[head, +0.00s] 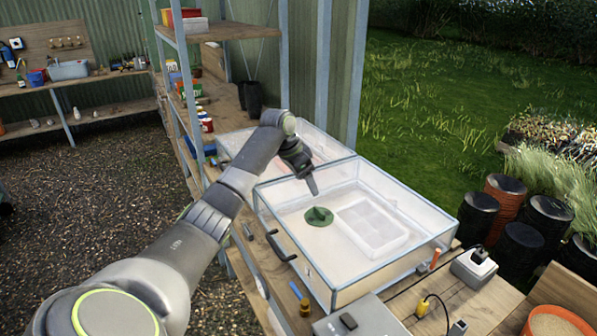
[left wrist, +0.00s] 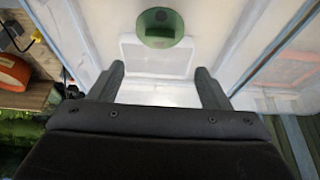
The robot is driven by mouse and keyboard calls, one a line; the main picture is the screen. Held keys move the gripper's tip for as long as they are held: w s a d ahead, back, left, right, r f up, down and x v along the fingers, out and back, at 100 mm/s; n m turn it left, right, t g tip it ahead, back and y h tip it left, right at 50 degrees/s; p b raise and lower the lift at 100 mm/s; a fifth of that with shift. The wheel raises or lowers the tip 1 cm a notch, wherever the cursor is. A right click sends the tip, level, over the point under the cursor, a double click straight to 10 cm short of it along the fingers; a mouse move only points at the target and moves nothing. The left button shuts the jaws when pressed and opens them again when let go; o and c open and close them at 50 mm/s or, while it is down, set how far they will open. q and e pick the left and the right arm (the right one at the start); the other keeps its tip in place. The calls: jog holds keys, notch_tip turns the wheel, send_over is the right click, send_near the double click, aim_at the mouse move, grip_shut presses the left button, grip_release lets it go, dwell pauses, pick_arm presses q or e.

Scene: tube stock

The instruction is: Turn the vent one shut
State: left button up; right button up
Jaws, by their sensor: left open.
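The vent is a round green disc with a raised grip (head: 319,216) on the clear-topped box (head: 345,272) on the bench. It also shows at the top of the left wrist view as a green disc with a darker round patch (left wrist: 160,28). My left gripper (head: 313,188) is above the box, a little behind the vent in the head view, and apart from it. In the left wrist view its two fingers (left wrist: 162,84) are spread with nothing between them. I cannot tell how far the vent is turned. My right gripper is not in view.
A second clear-topped box (head: 235,142) stands behind. A black handle (head: 281,246) is on the near box's left side. A grey box (head: 360,318), a yellow cable plug (head: 423,306) and a socket block (head: 474,267) lie in front.

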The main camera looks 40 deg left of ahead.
pick_arm(q)
jog(key=b+v, duration=0.1)
jog(key=v, duration=0.4)
dwell(0.5)
